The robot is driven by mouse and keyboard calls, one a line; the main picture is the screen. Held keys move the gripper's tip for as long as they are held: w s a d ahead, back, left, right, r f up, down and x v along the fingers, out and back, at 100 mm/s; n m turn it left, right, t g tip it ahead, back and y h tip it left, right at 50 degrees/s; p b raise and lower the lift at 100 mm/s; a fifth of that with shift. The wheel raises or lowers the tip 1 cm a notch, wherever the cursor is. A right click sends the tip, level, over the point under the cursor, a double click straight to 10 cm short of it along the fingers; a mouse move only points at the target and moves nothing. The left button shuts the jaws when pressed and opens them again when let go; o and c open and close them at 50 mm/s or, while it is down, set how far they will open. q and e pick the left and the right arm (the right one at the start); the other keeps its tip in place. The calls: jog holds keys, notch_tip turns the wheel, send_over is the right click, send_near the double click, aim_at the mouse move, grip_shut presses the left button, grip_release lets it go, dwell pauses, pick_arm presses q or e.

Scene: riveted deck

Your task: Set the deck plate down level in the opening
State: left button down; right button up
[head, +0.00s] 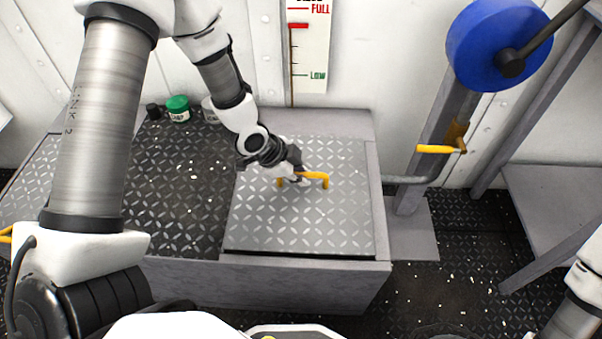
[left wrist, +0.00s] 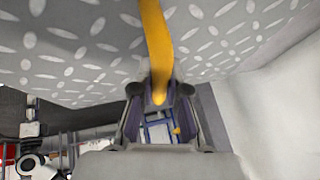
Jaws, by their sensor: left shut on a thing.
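The deck plate (head: 335,222) is a light grey treaded panel with a yellow bar handle (head: 326,180). It lies over the right part of the raised grey box and looks about level. A thin dark line runs along its front edge, and I cannot tell whether it is flush in the opening. The opening itself is hidden under the plate. My left gripper (head: 295,173) is shut on the handle near its middle. In the left wrist view, the handle (left wrist: 157,45) runs between the fingers (left wrist: 160,98), with the plate (left wrist: 70,45) behind. My right gripper is out of view.
Dark treaded decking (head: 185,190) lies left of the plate. A green-lidded jar (head: 178,108) and other small containers stand at the back. A blue wheel (head: 492,42) and a yellow lever (head: 434,149) are at the right. A level gauge (head: 308,50) hangs on the wall.

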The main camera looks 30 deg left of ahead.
pick_arm(q)
jog(key=shift+f+b, duration=0.45)
jog(key=shift+f, duration=0.35)
jog(key=c, duration=1.1)
grip_release()
jog(key=v, duration=0.6)
jog(key=shift+r, duration=0.1)
jog(key=shift+s+a+r, duration=0.2)
jog(key=shift+s+r, duration=0.1)
jog(key=shift+r, duration=0.25)
